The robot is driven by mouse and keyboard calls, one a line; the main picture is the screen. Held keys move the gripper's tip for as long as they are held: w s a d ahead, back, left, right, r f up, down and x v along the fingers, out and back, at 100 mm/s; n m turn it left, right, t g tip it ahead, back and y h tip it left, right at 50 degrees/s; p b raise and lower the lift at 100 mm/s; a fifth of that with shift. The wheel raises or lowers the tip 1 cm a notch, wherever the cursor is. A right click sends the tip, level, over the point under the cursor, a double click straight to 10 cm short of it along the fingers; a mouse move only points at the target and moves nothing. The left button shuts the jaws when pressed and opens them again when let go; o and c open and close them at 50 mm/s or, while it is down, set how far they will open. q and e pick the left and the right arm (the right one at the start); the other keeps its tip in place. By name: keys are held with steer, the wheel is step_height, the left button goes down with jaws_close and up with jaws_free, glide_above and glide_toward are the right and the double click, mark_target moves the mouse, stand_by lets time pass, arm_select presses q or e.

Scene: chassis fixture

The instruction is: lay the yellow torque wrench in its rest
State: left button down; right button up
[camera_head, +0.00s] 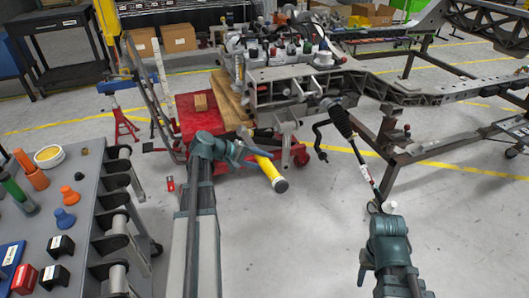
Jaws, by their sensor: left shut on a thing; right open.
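The yellow torque wrench (267,166) shows as a short yellow bar with a dark end, tilted down to the right. My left gripper (250,154) is shut on it and holds it above the floor, in front of the red jack and chassis. The rest of its length is hidden or foreshortened. My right gripper (382,208) is at the lower right, open, below the dark rod that hangs from the chassis; I cannot tell whether they touch. I cannot make out which thing is the wrench's rest.
The chassis frame (300,86) stands behind, over a red jack (189,123). The floor between the cart and chassis is largely clear.

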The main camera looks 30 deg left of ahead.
arm_select(q)
steer(key=g+y+p, duration=0.1)
steer(key=p, duration=0.2)
steer(key=s+r+g+y+p, duration=0.1)
steer(key=g+y+p, duration=0.1)
steer(key=p, duration=0.1)
steer(key=a+r+g+y+p, duration=0.1)
steer(key=g+p, duration=0.1)
steer(key=p, duration=0.1)
steer(key=shift+s+a+m+p, duration=0.1)
steer(key=shift+s+m+p, duration=0.2)
steer(key=shift+m+p, duration=0.1)
steer(key=shift+s+a+r+g+y+p, duration=0.1)
steer(key=shift+s+a+g+y+p, duration=0.2)
steer(key=shift+g+y, duration=0.35)
steer(key=shift+s+a+g+y+p, duration=0.15)
steer(key=shift+g+y+p, duration=0.25)
steer(key=shift+g+y, duration=0.2)
steer(key=shift+s+a+r+g+y+p, duration=0.1)
steer(key=shift+s+g+y+p, duration=0.2)
steer(key=shift+g+y, duration=0.3)
